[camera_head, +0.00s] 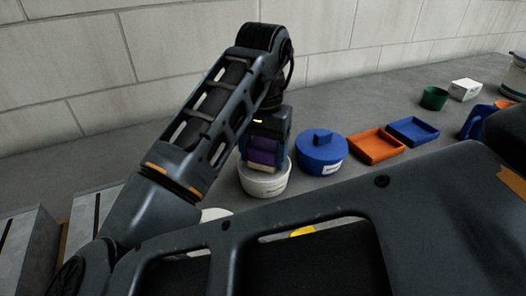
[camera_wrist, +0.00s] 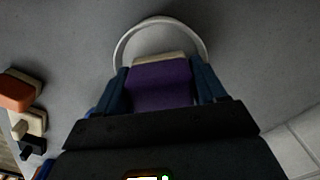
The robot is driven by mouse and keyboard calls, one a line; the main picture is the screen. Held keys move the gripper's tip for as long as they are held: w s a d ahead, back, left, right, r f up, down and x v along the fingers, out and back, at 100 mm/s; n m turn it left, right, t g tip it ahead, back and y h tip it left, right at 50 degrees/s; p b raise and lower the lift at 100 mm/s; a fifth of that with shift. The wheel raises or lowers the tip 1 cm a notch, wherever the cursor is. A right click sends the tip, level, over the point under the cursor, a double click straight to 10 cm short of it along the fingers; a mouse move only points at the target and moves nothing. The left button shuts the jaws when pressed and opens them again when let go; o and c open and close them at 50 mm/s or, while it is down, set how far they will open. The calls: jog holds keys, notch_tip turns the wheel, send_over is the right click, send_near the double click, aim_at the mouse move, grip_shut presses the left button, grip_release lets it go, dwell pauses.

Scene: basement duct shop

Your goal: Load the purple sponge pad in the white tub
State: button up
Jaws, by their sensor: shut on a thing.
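The purple sponge pad (camera_head: 263,157) is held between the two fingers of my gripper (camera_head: 263,153). In the wrist view the pad (camera_wrist: 160,85) fills the gap between the blue fingers, with a pale strip along its far end. The white tub (camera_head: 265,186) stands upright on the grey surface directly below and around my gripper's tip in the head view. Its rim (camera_wrist: 158,20) arcs beyond the pad in the wrist view. Whether the pad's lower end is inside the tub or just above it, I cannot tell; my gripper hides part of the tub.
A blue lidded pot (camera_head: 321,158) stands close to the tub's right. Beyond it are an orange tray (camera_head: 376,148), a blue tray (camera_head: 413,133), a green cup (camera_head: 434,98) and a white box (camera_head: 466,89). A block wall (camera_head: 180,50) runs behind.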

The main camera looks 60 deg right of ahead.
aim_at(263, 145)
jog(key=shift+f, duration=0.6)
dwell(1.7)
notch_tip(263, 145, up, 7)
jog(key=p, duration=0.6)
jog(key=shift+r+p, duration=0.15)
jog(key=shift+p, duration=0.15)
dwell(0.9)
